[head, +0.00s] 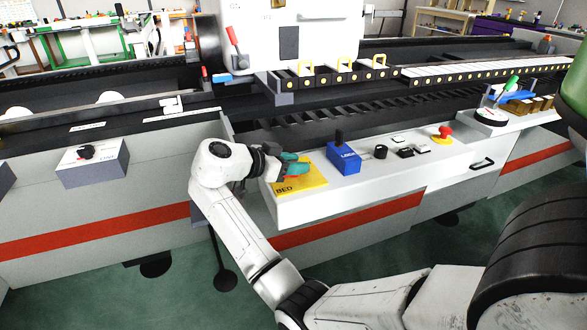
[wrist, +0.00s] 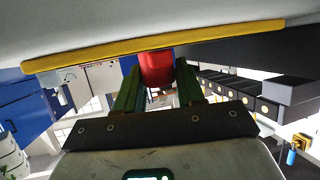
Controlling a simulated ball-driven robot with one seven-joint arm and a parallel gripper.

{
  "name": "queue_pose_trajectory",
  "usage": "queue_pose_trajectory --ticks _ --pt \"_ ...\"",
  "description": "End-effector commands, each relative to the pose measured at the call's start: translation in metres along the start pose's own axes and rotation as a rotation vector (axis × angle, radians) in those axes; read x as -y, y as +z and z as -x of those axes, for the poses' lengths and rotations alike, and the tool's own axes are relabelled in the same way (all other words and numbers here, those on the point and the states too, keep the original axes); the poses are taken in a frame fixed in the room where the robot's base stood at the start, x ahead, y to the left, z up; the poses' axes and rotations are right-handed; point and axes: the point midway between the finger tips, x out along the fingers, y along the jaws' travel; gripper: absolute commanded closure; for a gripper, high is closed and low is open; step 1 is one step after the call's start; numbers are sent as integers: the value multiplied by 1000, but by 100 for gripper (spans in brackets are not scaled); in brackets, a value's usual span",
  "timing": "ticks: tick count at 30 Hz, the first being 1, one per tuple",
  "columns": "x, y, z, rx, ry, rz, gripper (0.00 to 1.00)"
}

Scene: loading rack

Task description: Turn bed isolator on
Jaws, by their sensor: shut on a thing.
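The bed isolator's yellow plate (head: 307,181), marked BED, is on the left end of the sloped white control panel. In the wrist view the plate (wrist: 150,50) shows edge-on along the top. A red isolator handle (wrist: 157,68) stands out from it between my green fingers. My gripper (head: 293,163) is over the plate, with its teal fingers close to the surface. In the wrist view my gripper (wrist: 158,80) is shut on the red handle. In the head view the fingers mostly hide the handle, so its setting cannot be told.
A blue box with a dark lever (head: 344,160) is just right of the plate. Further right are a black knob (head: 381,152), small switches (head: 406,152) and a red emergency button (head: 445,132). A separate box with a black knob (head: 88,155) is at left.

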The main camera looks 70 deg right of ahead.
Motion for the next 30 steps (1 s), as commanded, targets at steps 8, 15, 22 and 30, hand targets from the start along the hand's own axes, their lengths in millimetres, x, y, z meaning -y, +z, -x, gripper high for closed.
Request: queue_pose_trajectory --ticks 8,15,22,30 --pt "0 1 -1 1 37 -13 92" --pt "0 1 -1 1 39 -13 92" --pt "0 1 -1 1 39 -13 50" --pt "0 0 -1 0 39 -14 41"
